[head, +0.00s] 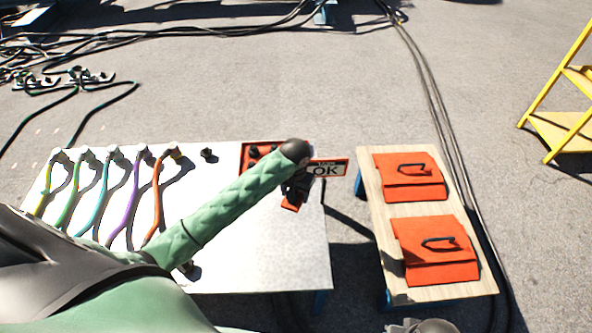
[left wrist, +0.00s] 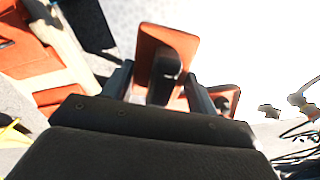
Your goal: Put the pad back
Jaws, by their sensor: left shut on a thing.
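My left gripper (head: 295,190) is over the right part of the white table, its fingers partly hidden by my forearm in the head view. In the left wrist view my left gripper (left wrist: 160,85) is shut on the black grip of an orange pad (left wrist: 168,40). A small orange part of what seems to be this pad (head: 291,205) shows below the wrist in the head view. My right gripper is not seen.
A wooden bench (head: 375,200) on the right bears two orange cases (head: 405,190) with black handles. A yellow ladder (head: 560,125) stands beyond; cables cross the ground.

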